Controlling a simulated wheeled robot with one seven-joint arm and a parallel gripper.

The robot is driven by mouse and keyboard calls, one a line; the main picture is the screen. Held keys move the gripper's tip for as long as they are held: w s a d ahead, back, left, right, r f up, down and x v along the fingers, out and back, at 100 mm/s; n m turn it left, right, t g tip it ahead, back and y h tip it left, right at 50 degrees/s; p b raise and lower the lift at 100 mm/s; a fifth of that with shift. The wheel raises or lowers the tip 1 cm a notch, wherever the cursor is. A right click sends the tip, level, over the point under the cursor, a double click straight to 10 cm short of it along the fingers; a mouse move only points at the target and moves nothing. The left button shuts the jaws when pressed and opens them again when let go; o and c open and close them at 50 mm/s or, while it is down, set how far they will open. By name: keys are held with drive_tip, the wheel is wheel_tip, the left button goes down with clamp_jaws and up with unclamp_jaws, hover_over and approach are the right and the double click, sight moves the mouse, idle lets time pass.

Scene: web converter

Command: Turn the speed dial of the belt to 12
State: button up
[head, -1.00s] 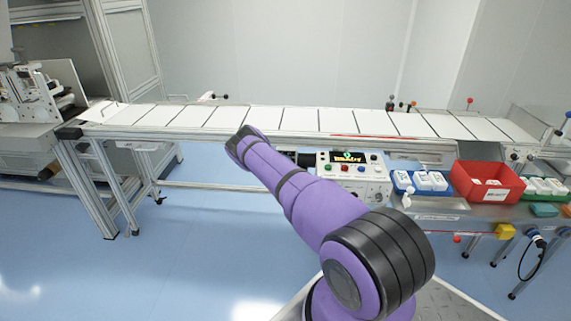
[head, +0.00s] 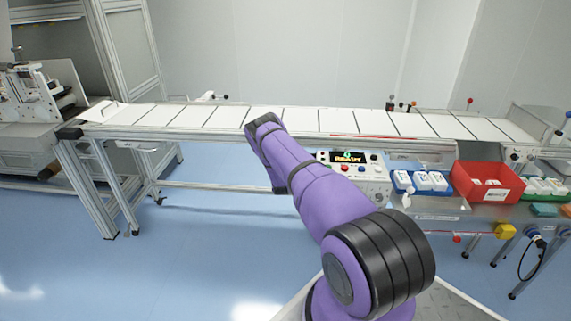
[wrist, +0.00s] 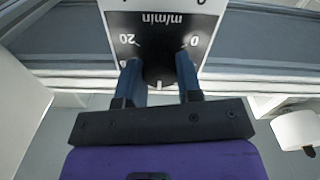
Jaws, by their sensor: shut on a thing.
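In the wrist view the speed dial's black knob (wrist: 159,76) sits on a black and white scale plate (wrist: 160,40) that appears upside down. The plate reads "m/min", with 20 at left and 0 at right. A short white mark shows on the knob's lower side. My gripper (wrist: 158,67) has one blue finger on each side of the knob and is shut on it. Part of the scale is hidden by the fingers. In the head view the belt (head: 300,121) runs across the back; my arm hides my gripper and the dial.
A control box (head: 372,172) with a lit display and coloured buttons stands in front of the belt, partly covered by my arm. Right of it are a blue bin (head: 403,181), a red bin (head: 466,182) and a green bin (head: 531,193). Floor at left front is clear.

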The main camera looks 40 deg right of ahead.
drive_tip(key=shift+f+m, duration=0.15)
drive_tip(key=shift+m, duration=1.95)
drive_tip(key=o, duration=0.9)
drive_tip(key=shift+o, duration=0.2)
drive_tip(key=v, duration=1.1)
